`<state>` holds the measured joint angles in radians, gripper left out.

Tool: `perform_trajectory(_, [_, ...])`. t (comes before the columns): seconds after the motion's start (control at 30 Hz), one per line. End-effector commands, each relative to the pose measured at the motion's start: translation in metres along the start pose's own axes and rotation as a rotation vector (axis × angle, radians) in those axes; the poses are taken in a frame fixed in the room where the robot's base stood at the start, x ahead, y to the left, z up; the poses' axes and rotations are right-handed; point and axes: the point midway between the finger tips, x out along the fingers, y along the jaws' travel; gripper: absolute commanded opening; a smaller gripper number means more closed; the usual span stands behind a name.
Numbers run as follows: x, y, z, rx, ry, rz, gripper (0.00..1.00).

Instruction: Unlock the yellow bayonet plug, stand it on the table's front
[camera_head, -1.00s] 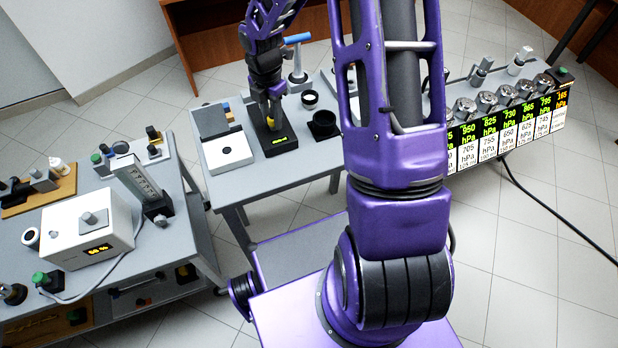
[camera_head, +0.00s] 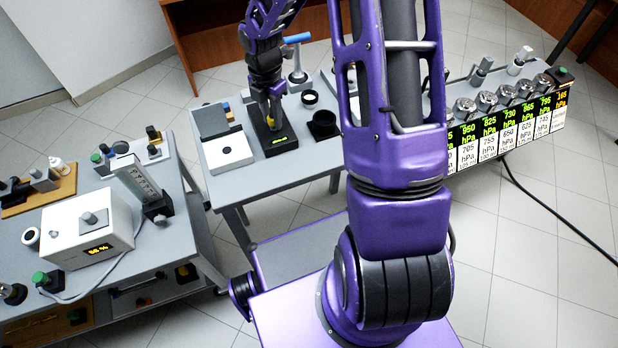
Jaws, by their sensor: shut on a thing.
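My gripper (camera_head: 271,117) points down over the black box (camera_head: 283,150) on the middle table (camera_head: 245,183). It is shut on the yellow bayonet plug (camera_head: 271,121), which is mostly hidden between the fingers; only a small yellow patch shows. The plug is at the top of the black box, behind its lit green display. I cannot tell from this view how far it is turned or whether it is seated. The table's front strip is bare.
A white plate with a dark spot (camera_head: 232,153) lies left of the box. A blue-handled stand (camera_head: 297,75) is behind. A left bench holds a white meter (camera_head: 80,235). Gauges (camera_head: 487,101) line the right.

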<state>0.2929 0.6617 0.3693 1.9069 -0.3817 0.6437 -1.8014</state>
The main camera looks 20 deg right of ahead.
Motion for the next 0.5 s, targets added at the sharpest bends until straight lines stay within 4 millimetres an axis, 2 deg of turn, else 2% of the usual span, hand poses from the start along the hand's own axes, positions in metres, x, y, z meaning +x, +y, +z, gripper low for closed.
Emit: perform_trajectory(0.5, [-0.006,-0.0009,0.0034,0.003,-0.005,0.0,0.0])
